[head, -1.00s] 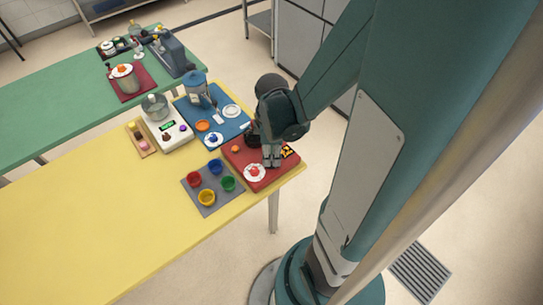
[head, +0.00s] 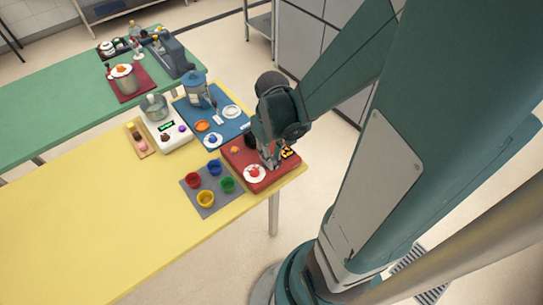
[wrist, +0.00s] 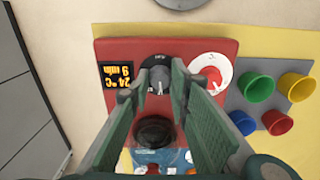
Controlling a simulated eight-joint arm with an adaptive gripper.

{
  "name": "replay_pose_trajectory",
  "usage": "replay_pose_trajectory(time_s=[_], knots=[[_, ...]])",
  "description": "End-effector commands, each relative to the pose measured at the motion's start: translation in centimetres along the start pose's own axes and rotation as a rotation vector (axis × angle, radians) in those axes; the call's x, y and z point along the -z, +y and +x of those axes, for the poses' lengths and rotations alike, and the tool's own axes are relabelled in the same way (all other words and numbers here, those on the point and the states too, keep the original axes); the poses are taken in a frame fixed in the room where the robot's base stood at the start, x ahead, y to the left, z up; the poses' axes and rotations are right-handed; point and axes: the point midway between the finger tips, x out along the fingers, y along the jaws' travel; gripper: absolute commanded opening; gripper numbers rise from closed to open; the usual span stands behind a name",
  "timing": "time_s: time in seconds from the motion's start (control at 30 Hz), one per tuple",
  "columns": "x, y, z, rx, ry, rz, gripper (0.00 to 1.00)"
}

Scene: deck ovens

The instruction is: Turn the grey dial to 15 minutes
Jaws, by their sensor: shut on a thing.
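The grey dial (wrist: 158,80), with a light pointer and a dark marked ring, stands on the red panel (wrist: 113,50) in the wrist view. My gripper (wrist: 159,75) has its two fingers on either side of the dial and is shut on it. The display (wrist: 116,75) left of the dial is upside down in this view and seems to read 9 min and 24 °C in yellow. In the head view my gripper (head: 270,160) is down at the red panel (head: 257,185) and hides the dial.
A red knob on a white disc (wrist: 210,73) sits close right of the dial. A black round part (wrist: 154,132) lies below it in the wrist view. Several coloured cups stand on a grey mat (head: 208,208). The yellow table (head: 90,225) is clear at left.

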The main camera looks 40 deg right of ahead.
Motion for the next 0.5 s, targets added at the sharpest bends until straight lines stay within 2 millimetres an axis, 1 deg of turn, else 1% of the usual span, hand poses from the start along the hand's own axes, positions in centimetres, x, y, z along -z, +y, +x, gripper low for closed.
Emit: replay_pose_trajectory(time_s=[0.5], knots=[[-0.1,-0.07,0.09,0.001,-0.001,0.472,0.07]])
